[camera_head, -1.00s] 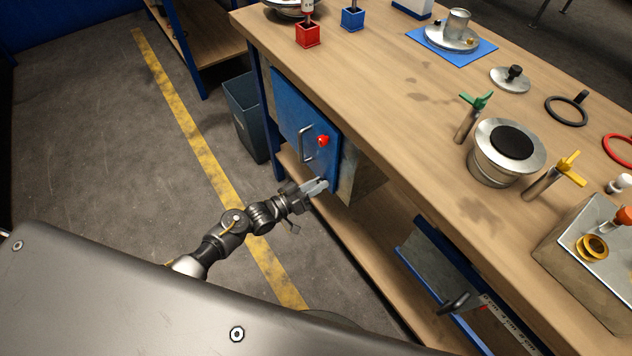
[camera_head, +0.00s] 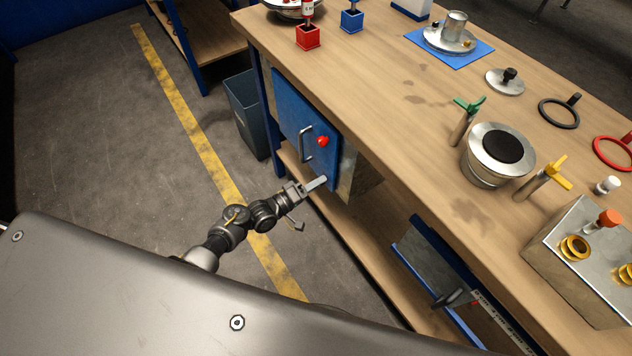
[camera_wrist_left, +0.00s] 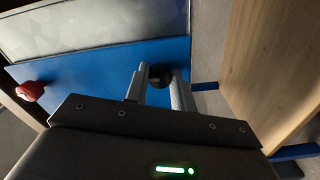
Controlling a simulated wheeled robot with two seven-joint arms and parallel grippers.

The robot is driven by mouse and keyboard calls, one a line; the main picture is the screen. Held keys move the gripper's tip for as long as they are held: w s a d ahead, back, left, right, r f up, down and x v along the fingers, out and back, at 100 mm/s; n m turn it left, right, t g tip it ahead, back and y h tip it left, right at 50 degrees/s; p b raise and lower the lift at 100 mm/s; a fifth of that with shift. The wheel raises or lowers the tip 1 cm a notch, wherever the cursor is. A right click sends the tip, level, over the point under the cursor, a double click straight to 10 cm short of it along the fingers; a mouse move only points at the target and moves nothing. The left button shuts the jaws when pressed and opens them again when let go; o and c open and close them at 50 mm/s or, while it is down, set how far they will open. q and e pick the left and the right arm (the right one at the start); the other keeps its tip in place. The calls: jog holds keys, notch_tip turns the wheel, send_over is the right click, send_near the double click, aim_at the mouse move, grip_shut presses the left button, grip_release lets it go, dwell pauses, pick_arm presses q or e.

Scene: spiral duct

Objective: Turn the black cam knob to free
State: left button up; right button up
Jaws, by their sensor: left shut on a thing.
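The black cam knob (camera_wrist_left: 160,75) is round and dark, on the blue door panel (camera_wrist_left: 95,80) in the left wrist view. My left gripper (camera_wrist_left: 160,82) is shut on it, one finger on each side. In the head view the left gripper (camera_head: 318,183) is at the lower corner of the blue cabinet door (camera_head: 300,115), and its fingers hide the knob. The knob's exact angle cannot be told. My right gripper is not in view.
The door also carries a metal handle (camera_head: 305,143) and a red knob (camera_head: 323,141). The wooden bench top (camera_head: 400,130) overhangs the cabinet. A dark bin (camera_head: 246,112) stands to the left. An open blue drawer (camera_head: 440,275) sticks out at lower right.

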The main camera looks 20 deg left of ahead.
pick_arm(q)
jog(key=shift+w, duration=0.1)
dwell(0.4)
jog(key=o, duration=1)
jog(key=v, duration=1.1)
jog(key=shift+r+p, duration=0.1)
jog(key=shift+p, duration=0.2)
